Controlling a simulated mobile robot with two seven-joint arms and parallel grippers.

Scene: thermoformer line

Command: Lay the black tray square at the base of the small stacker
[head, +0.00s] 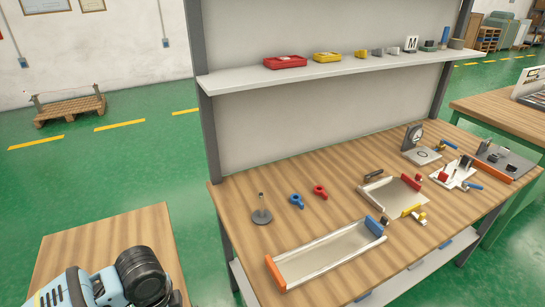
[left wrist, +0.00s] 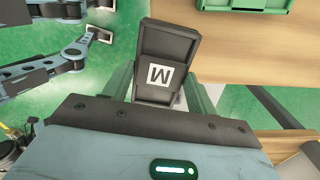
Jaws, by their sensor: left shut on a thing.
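The black tray (left wrist: 166,40) shows in the left wrist view, dark with raised rims and a white label marked M. My left gripper (left wrist: 162,88) is shut on it, one finger on each side, and the tray is slightly tilted in the picture. Its far end reaches near a wooden surface. The head view shows only part of my left arm at the bottom left, not the tray. In the head view, the smaller pale frame (head: 391,190) on the bench, with red and yellow end pieces, looks like the small stacker. My right gripper is not seen.
A longer pale frame (head: 318,258) with orange and blue ends lies at the bench front. A grey post on a round base (head: 261,216), blue (head: 297,201) and red (head: 320,192) knobs, and a dial gauge (head: 414,137) stand on the bench. A shelf (head: 340,72) hangs above.

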